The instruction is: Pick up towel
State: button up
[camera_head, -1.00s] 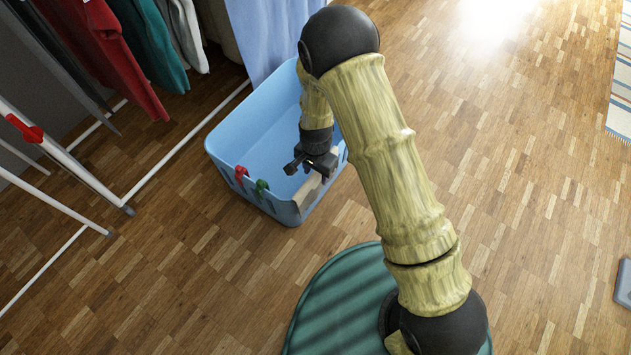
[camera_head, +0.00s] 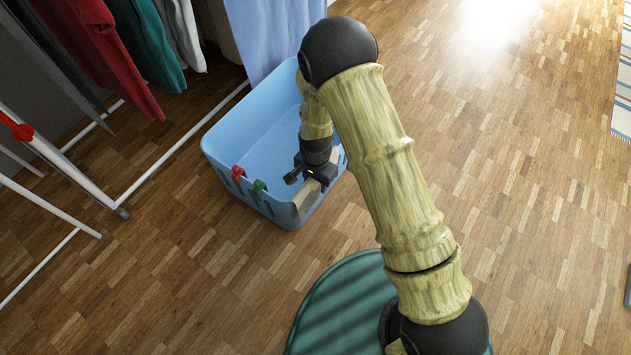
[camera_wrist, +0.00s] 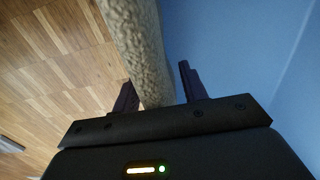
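The towel is a beige, fuzzy strip (camera_wrist: 141,48) hung over the rim of the light blue basket. In the head view it shows as a thin pale band (camera_head: 295,200) along the near right rim, partly hidden by my gripper. My gripper (camera_head: 312,178) is at that rim, pointing down. In the wrist view my gripper (camera_wrist: 158,88) is open, with one finger on the floor side of the towel and one on the basket's inner side. The towel lies between the fingers, and I cannot tell whether either finger touches it.
A white drying rack (camera_head: 70,170) and hanging clothes (camera_head: 105,50) are at the left. The floor at right is mostly clear.

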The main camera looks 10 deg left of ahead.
grip_shut()
jog(key=shift+r, duration=0.1)
notch_tip(320, 180, up, 18)
jog(key=p, duration=1.1)
